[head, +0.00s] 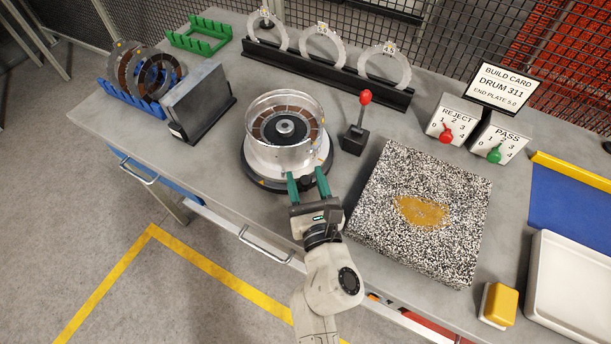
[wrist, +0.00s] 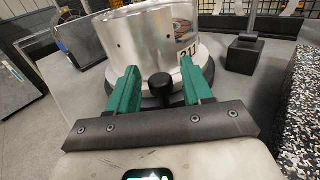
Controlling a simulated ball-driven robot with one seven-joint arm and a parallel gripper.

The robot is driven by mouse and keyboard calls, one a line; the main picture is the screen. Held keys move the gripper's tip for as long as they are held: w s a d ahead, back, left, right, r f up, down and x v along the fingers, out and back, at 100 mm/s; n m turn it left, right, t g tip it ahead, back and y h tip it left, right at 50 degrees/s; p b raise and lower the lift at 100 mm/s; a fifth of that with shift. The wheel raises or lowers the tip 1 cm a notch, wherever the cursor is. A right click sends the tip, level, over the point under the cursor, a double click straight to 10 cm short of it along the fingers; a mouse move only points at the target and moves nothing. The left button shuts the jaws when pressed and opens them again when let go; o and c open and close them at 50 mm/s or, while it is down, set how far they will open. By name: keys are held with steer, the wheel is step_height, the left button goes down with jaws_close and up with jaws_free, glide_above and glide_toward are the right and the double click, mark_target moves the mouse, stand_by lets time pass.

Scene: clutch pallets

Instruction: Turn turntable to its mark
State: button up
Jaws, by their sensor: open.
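The turntable (head: 258,183) is a dark round base with a silver drum (head: 270,153) standing upright on it. Brown segmented plates and a dark hub show inside the drum. A black knob (wrist: 160,86) stands at the turntable's near side in the wrist view. My gripper (head: 308,177) is open at that near side, its green fingers pointing at the drum. In the wrist view my gripper (wrist: 160,90) has one finger on each side of the knob, with gaps visible. A label on the drum is partly hidden by the right finger. I cannot make out the turntable's mark.
A black-based lever with a red ball (head: 365,97) stands right of the drum. A speckled block (head: 375,215) lies further right. A dark upright stand (head: 200,102) is at left. Bare table lies at front left.

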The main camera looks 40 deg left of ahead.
steer(key=shift+w+a, duration=0.15)
steer(key=shift+a, duration=0.1)
steer(key=shift+c, duration=0.3)
jaws_close()
